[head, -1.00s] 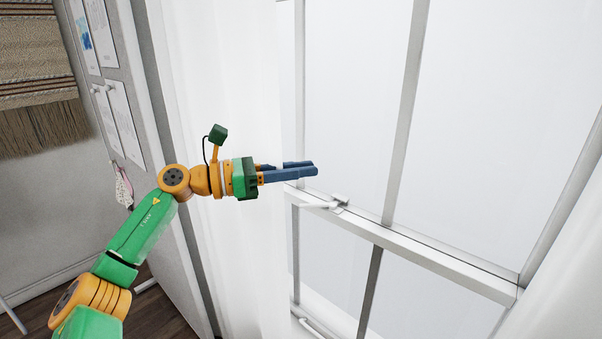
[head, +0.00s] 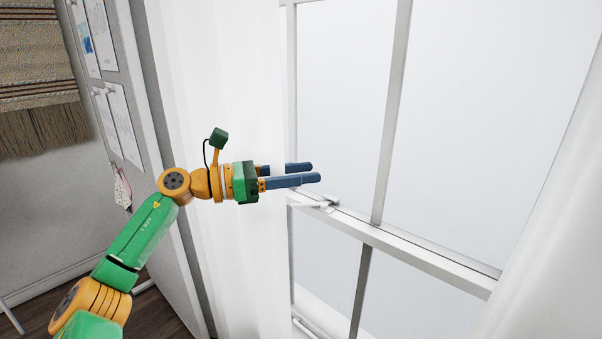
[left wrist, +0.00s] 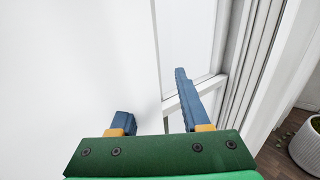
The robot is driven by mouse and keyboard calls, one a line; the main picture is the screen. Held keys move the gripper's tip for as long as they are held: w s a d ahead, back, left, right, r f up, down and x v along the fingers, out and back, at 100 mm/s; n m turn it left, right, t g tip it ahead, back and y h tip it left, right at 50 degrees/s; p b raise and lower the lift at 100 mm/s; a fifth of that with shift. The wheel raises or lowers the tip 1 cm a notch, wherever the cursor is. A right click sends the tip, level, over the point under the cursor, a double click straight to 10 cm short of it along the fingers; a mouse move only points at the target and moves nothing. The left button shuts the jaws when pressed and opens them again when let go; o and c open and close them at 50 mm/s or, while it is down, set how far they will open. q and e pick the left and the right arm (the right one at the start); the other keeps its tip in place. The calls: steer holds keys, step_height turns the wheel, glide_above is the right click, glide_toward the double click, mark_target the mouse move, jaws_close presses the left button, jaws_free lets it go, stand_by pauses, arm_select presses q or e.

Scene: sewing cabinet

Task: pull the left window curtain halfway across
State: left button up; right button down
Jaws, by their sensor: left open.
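The left window curtain (head: 235,70) is a white, nearly plain cloth hanging at the left side of the window. It also fills the left part of the left wrist view (left wrist: 80,60). My left gripper (head: 314,172) is open, its two blue fingers pointing right, level with the curtain's free edge and past it in the picture. In the left wrist view the curtain's edge runs down between the fingers (left wrist: 152,95). I cannot tell whether either finger touches the cloth. Nothing is visibly held. My right gripper is not in view.
The white window frame (head: 400,245) with a latch (head: 328,201) lies right of the fingers. Another white curtain (head: 545,270) hangs at the right. A grey panel with papers (head: 122,125) stands left. A ribbed white pot (left wrist: 307,145) shows in the left wrist view.

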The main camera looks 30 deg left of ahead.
arm_select(q)
steer(key=b+v, duration=0.4)
steer(key=v, duration=0.3)
steer(key=shift+b, duration=0.35)
